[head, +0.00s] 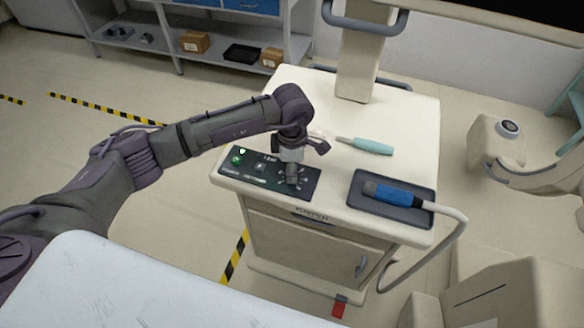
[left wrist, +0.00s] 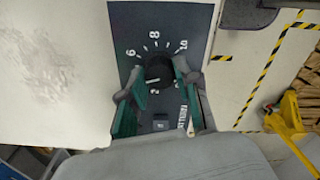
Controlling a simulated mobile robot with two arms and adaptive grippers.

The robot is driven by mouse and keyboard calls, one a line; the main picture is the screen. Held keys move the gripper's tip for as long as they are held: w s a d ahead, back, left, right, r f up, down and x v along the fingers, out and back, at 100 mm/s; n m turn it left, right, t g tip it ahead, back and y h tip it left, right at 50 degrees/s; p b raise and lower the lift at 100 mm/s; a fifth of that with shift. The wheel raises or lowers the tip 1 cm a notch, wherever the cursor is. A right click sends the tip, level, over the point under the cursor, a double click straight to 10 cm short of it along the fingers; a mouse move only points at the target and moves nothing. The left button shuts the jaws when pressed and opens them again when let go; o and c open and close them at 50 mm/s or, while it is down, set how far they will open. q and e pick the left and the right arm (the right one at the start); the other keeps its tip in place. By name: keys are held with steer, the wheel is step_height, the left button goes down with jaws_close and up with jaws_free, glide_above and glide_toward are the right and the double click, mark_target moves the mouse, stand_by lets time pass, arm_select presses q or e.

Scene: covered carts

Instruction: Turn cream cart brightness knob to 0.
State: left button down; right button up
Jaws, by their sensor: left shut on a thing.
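The cream cart (head: 330,215) stands in the middle of the head view. Its dark control panel (head: 262,172) is on the top's front left. My left gripper (head: 292,172) reaches down onto the panel from above. In the left wrist view the round dark brightness knob (left wrist: 160,72) sits between the two fingers of my left gripper (left wrist: 158,85), which are shut on it. The knob's white mark points left and slightly down. The left finger hides part of the scale.
A blue handheld probe (head: 392,194) lies in a dark tray (head: 357,207) on the cart's right, its cable hanging down. A teal-handled tool (head: 372,146) lies behind the panel. A white surface (head: 150,285) fills the lower left. A shelf unit (head: 180,45) stands behind.

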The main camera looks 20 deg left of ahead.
arm_select(q)
steer(key=shift+f+n+b, duration=0.15)
steer(key=shift+n+b, duration=0.85)
steer(key=shift+n, duration=0.1)
steer(key=n+b, duration=0.2)
steer(key=shift+n, duration=0.3)
steer(key=n+b, duration=0.4)
steer(key=n, duration=0.2)
steer(key=n+b, duration=0.2)
steer(key=n, duration=0.4)
steer(key=shift+n+b, duration=0.35)
steer(key=shift+n, duration=0.05)
steer(key=n+b, duration=0.1)
steer(key=n, duration=0.2)
steer(key=shift+r, duration=0.2)
steer(key=shift+d+n+b, duration=0.1)
steer(key=shift+n+b, duration=0.2)
steer(key=shift+n, duration=1)
